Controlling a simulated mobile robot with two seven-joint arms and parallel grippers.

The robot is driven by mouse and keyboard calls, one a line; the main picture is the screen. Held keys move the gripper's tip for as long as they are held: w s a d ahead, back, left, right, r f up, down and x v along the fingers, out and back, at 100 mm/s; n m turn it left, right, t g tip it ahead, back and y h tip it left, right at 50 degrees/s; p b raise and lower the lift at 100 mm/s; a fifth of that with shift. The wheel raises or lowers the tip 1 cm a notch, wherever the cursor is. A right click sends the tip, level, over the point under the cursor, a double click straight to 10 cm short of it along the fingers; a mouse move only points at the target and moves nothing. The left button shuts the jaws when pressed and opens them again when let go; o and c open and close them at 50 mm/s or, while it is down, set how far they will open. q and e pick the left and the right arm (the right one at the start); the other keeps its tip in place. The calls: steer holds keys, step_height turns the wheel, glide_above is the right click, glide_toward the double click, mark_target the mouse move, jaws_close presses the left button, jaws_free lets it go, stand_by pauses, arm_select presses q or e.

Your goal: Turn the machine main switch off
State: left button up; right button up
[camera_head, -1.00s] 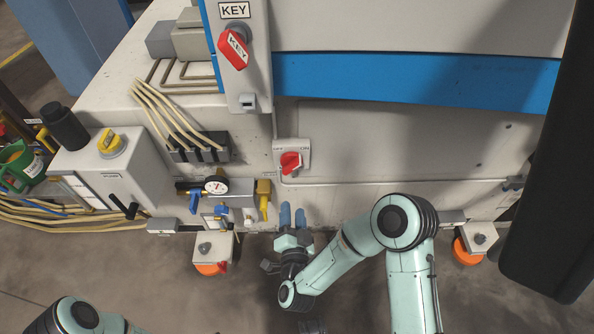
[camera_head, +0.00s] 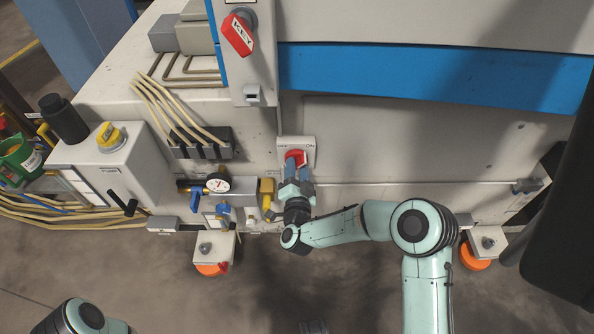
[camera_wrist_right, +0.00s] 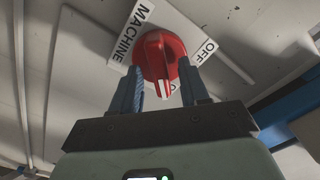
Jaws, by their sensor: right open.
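The machine main switch is a red rotary knob (camera_head: 297,154) on a pale plate, low on the machine's front wall. OFF and ON are lettered on the plate. My right gripper (camera_head: 298,167) is open, its two blue fingers reaching up to the knob, one on each side. In the right wrist view, the red knob (camera_wrist_right: 160,57) lies between and just beyond the open fingers (camera_wrist_right: 163,78). Its ridge points toward the gripper, with a white mark at the near end. The OFF and MACHINE labels show; another label is mostly hidden. My left gripper is out of view.
A red KEY switch (camera_head: 237,35) sits higher up at left. A pressure gauge (camera_head: 218,183) and yellow valve part (camera_head: 267,192) stand close left of my right gripper. A grey box with a yellow knob (camera_head: 110,137) is farther left. The wall right of the switch is mostly clear.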

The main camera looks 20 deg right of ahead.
jaws_close()
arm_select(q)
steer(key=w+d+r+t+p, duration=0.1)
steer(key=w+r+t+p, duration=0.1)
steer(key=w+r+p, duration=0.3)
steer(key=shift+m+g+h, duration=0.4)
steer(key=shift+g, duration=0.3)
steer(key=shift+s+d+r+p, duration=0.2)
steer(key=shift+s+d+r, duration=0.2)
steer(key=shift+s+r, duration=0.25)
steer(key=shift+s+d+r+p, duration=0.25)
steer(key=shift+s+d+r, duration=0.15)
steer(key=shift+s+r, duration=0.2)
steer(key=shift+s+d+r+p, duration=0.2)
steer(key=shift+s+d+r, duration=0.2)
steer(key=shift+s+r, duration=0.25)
arm_select(e)
steer(key=shift+w+a+n, duration=0.1)
steer(key=shift+a+n, duration=0.05)
steer(key=shift+n, duration=4.35)
steer(key=shift+a+n, duration=0.1)
steer(key=shift+n, duration=4.4)
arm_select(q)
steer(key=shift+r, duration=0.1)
